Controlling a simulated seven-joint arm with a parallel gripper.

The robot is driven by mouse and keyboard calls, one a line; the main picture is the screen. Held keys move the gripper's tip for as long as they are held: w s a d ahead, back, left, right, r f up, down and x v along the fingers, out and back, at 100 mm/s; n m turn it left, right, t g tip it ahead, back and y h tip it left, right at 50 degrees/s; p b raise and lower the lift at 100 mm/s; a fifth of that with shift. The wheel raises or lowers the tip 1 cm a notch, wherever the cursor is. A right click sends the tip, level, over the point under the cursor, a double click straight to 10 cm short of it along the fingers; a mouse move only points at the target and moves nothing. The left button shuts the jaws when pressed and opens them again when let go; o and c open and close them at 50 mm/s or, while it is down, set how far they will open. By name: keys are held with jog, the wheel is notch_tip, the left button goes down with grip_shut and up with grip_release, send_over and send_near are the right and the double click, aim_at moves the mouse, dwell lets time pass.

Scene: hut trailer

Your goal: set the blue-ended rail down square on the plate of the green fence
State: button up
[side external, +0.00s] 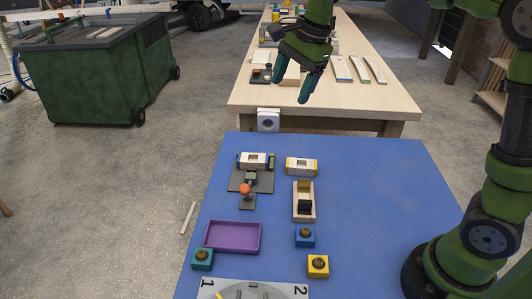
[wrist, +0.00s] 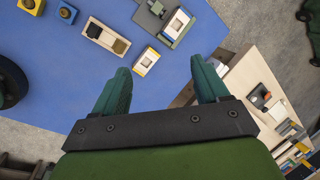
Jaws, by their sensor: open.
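In the wrist view the rail (wrist: 177,25) is at the top, with a blue end showing. An orange-knobbed clamp (side external: 245,189) stands at the plate's near side. My gripper (side external: 294,86) is open and empty, high up beyond the blue table's far edge, apart from the rail; its fingers (wrist: 160,66) show in the wrist view.
A yellow-ended rail (side external: 301,166) lies right of the plate, with a wooden box (side external: 304,214) nearer. A purple tray (side external: 232,251), several coloured button blocks and a numbered board (side external: 210,291) are nearer still. The blue table's right side (side external: 385,190) is clear.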

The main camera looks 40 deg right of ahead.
jog(key=s+f+n+t, duration=0.1)
jog(key=s+n+t, duration=0.1)
jog(key=s+n, duration=0.4)
jog(key=s+f+n+t, duration=0.2)
jog(key=s+n, duration=0.5)
jog(key=s, duration=0.7)
jog(key=shift+a+f, duration=0.2)
jog(key=shift+f, duration=0.05)
jog(key=shift+s, duration=0.1)
jog(key=shift+c, duration=0.5)
